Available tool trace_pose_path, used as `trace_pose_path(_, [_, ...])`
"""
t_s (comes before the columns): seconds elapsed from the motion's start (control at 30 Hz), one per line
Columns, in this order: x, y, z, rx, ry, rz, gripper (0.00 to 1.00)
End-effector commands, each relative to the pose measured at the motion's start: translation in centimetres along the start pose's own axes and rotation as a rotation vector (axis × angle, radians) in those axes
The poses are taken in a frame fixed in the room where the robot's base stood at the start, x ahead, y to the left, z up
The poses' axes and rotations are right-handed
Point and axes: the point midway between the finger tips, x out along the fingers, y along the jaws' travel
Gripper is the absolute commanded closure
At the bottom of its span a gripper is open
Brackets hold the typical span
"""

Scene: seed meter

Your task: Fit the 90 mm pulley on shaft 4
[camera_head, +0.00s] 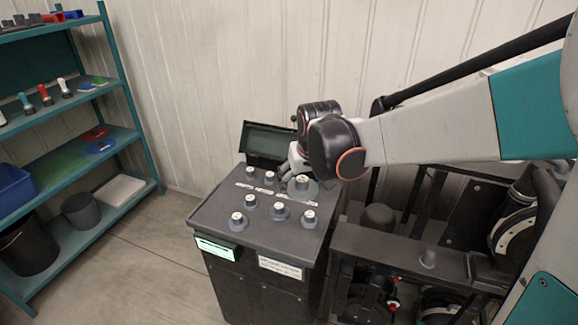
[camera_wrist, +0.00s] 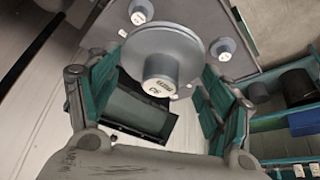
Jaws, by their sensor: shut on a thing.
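My gripper (camera_wrist: 165,48) is shut on a grey pulley (camera_wrist: 158,47), a round disc with a raised hub and a small label on it. Its teal fingers lie on opposite sides of the disc in the wrist view. In the head view the pulley (camera_head: 302,190) is at the back right of the dark bench top (camera_head: 215,213), partly hidden by my wrist. Whether it is clear of the bench or around a shaft I cannot tell. Shaft 4 cannot be picked out.
Several other grey hubs stand on the bench top, including one at front left (camera_head: 238,221) and one at front right (camera_head: 309,218). A teal shelf rack (camera_head: 128,132) is at left, and dark machinery (camera_head: 400,247) is at right.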

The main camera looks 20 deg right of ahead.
Motion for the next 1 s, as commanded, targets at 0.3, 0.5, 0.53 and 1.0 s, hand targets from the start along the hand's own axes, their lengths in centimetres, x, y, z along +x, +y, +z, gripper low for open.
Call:
trace_pose_path(0.3, [-1.2, 0.0, -0.5, 0.0, 0.0, 0.0, 0.56])
trace_pose_path(0.5, [-1.7, 0.0, -0.7, 0.0, 0.0, 0.0, 0.56])
trace_pose_path(0.53, [-1.8, 0.0, -0.7, 0.0, 0.0, 0.0, 0.56])
trace_pose_path(1.0, [2.0, 0.0, 1.6, -0.008, 0.0, -0.004, 0.56])
